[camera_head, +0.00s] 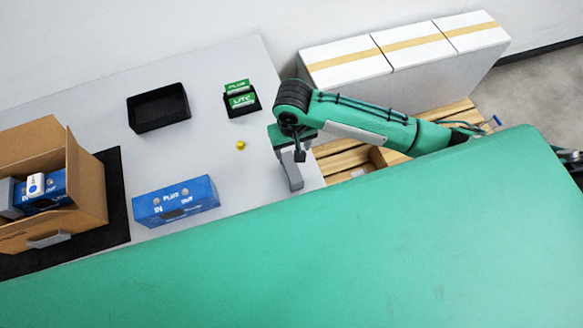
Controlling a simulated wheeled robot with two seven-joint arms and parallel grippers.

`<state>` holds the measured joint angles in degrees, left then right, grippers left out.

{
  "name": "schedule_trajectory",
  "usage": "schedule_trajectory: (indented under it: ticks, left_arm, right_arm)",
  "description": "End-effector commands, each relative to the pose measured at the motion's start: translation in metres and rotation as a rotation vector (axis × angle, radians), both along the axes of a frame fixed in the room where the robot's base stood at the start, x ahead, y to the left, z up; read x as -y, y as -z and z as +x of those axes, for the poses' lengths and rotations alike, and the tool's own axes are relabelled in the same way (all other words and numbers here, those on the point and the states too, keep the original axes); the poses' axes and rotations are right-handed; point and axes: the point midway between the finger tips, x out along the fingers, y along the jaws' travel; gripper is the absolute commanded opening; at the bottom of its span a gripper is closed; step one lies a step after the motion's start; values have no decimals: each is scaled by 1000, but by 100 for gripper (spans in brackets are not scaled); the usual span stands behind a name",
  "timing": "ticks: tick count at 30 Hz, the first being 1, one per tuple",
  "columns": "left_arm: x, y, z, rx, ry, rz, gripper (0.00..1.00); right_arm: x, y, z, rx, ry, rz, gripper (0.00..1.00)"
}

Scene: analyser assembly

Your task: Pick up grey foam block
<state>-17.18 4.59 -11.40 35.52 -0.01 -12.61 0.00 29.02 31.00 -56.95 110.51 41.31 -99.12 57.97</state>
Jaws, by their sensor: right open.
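My right gripper (291,160) points down over the right end of the grey table, its jaws open. A grey block-like shape (292,176) shows right at its fingers. I cannot tell whether this is the foam block or part of the gripper. A grey upright piece (6,192) stands inside the open cardboard box (88,190) at the left, cut by the picture edge. A flat grey bar (49,240) shows at the box's front side. I cannot tell which of these is foam. My left gripper is not in view.
A blue box (176,202) lies on the table (205,95) beside a black mat (117,205). Behind are an empty black tray (158,108), a black holder with green packs (241,97) and a small yellow object (241,145). White boxes (345,68) stand right. The table middle is mostly clear.

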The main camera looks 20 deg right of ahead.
Motion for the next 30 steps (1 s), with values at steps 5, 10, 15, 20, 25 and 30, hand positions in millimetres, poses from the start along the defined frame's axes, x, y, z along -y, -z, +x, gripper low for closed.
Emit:
schedule_trajectory:
  ticks: [5,10,15,20,25,30]
  left_arm:
    - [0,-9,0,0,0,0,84]
    - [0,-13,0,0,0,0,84]
    - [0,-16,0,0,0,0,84]
    - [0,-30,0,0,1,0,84]
    - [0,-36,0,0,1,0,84]
    - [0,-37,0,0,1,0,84]
  right_arm:
    - [1,36,-2,-5,0,-2,62]
    - [0,61,-1,-1,-1,0,62]
    - [-1,71,-3,-1,-2,1,62]
    - [-4,88,-8,-2,-2,-1,62]
    - [-6,111,-9,-1,-2,0,62]
    - [-6,120,-9,1,-3,1,62]
